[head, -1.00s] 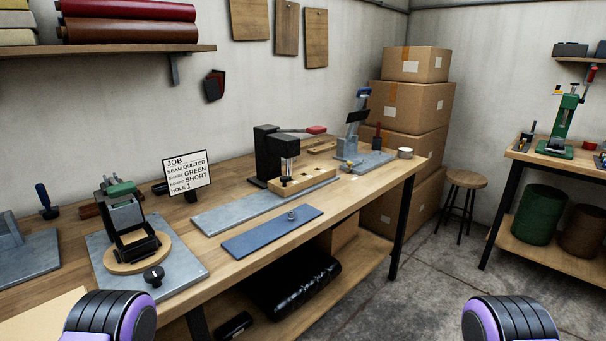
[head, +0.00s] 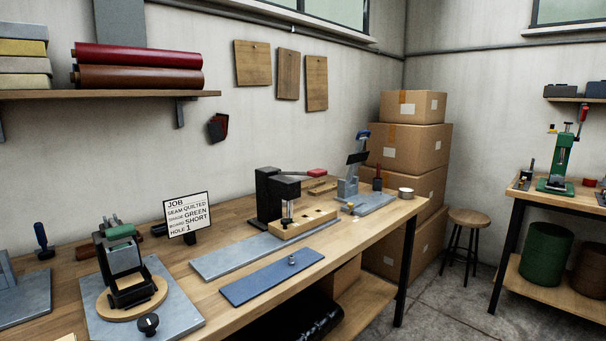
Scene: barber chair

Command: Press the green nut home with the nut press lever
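A black press (head: 268,196) stands on the long workbench, its lever ending in a red handle (head: 316,173) that points right. A wooden block with holes (head: 303,223) sits under its metal ram. A small metal piece (head: 291,260) stands on a blue mat (head: 262,283) in front. A green press with a red-tipped lever (head: 561,160) stands on the right bench. I cannot tell which press is the nut press, and I cannot make out a green nut. A job card (head: 188,215) reads quilted, green, short, hole 1. Neither gripper is in view.
A black-framed fixture on a round wooden base (head: 104,304) stands at left. Stacked cartons (head: 420,140) and a stool (head: 467,217) stand beyond the bench. Open floor (head: 445,300) lies between the benches.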

